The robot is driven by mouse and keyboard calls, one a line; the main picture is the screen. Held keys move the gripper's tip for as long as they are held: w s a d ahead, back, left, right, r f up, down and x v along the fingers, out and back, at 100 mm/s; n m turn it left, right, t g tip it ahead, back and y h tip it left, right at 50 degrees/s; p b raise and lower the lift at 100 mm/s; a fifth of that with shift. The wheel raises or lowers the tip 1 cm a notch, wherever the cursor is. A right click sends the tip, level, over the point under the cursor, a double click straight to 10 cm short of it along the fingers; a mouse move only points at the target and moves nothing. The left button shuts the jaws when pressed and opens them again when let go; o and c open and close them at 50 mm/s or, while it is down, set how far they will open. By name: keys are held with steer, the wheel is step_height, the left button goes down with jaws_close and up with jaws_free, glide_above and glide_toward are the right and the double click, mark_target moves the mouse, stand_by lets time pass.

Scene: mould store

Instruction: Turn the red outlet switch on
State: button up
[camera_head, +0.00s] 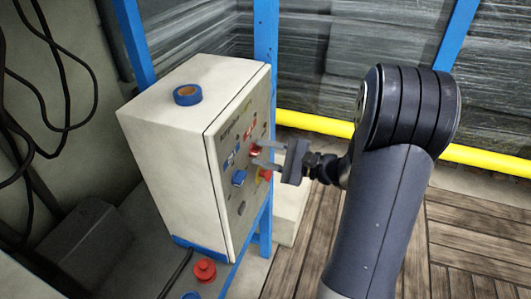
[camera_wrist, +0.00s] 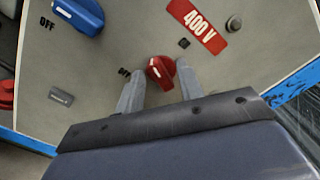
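The red rotary switch (camera_wrist: 160,70) is on the grey panel face, with a dark "OFF" label at its left, partly hidden by a finger. Its raised grip looks slightly tilted. In the head view the red switch (camera_head: 257,150) is on the front of the pale control box (camera_head: 165,150). My gripper (camera_wrist: 160,82) is open, with one finger at each side of the switch's lower part. Small gaps seem to show between fingers and knob; contact cannot be told. In the head view my gripper (camera_head: 257,154) reaches the panel from the right.
A blue rotary switch (camera_wrist: 80,15) marked "OFF" is at the upper left, near a red "400 V" label (camera_wrist: 198,25). A blue tape roll (camera_head: 187,95) lies on the box. Blue posts (camera_head: 265,40) and a yellow rail (camera_head: 315,122) stand behind. Wooden flooring (camera_head: 460,235) is clear at right.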

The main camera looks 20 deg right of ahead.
jaws_close()
steer(key=shift+m+p, duration=0.3)
steer(key=shift+m, duration=0.1)
steer(key=shift+r+m+p, duration=0.15)
steer(key=shift+m+p, duration=0.55)
steer(key=shift+m, duration=0.3)
steer(key=m+p, duration=0.2)
steer(key=m, duration=0.1)
steer(key=shift+r+m+p, duration=0.1)
steer(key=shift+m+p, duration=0.2)
steer(key=m+p, duration=0.3)
steer(key=m, duration=0.1)
steer(key=shift+w+d+m, duration=0.1)
steer(key=shift+w+m, duration=0.05)
steer(key=shift+m, duration=0.15)
steer(key=shift+f, duration=0.2)
